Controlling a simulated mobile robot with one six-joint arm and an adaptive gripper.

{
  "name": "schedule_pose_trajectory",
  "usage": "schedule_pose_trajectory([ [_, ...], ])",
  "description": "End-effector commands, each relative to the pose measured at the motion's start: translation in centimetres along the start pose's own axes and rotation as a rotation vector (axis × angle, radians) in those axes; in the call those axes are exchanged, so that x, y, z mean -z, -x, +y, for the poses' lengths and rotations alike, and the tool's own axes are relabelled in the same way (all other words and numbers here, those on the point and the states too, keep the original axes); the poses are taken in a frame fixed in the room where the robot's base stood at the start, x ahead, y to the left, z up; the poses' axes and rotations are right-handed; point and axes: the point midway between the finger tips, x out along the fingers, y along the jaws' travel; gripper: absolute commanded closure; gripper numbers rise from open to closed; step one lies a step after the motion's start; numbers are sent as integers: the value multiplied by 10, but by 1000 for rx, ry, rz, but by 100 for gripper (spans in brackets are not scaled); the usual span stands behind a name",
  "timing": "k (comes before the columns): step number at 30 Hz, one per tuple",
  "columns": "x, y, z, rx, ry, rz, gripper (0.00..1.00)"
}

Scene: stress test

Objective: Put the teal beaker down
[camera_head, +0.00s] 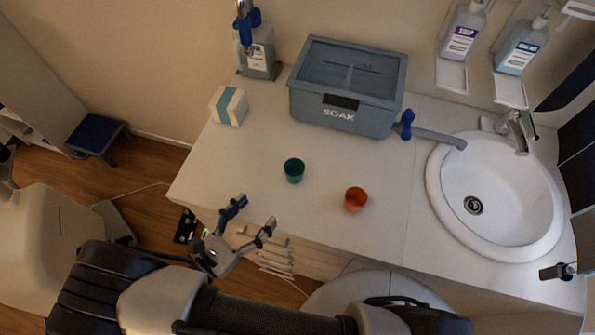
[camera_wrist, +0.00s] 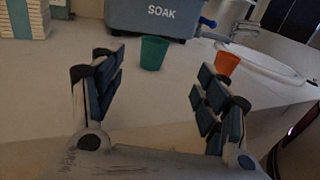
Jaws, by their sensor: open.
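The teal beaker (camera_head: 294,171) stands upright on the white counter (camera_head: 240,165), left of an orange beaker (camera_head: 355,199). In the wrist view the teal beaker (camera_wrist: 154,53) is beyond my fingers, in the gap between them and apart from both. My gripper (camera_head: 251,218) is open and empty, at the counter's front edge, in front and to the left of the teal beaker. Both fingers of my gripper (camera_wrist: 158,90) show in the wrist view with nothing between them. The orange beaker (camera_wrist: 227,63) appears there beyond the right finger.
A grey-blue SOAK box (camera_head: 340,115) stands behind the beakers, with a blue-handled tap at its right. A white and teal carton (camera_head: 229,106) and a bottle (camera_head: 257,55) are at the back left. A sink (camera_head: 500,200) is at the right. The counter around the teal beaker is clear.

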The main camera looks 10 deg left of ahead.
Motion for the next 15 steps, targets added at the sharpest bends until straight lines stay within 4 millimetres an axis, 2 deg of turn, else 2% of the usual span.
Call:
schedule_pose_trajectory([
  [9, 2, -71, -2, 11, 0, 2, 32],
  [15, 2, -103, -1, 8, -1, 3, 32],
])
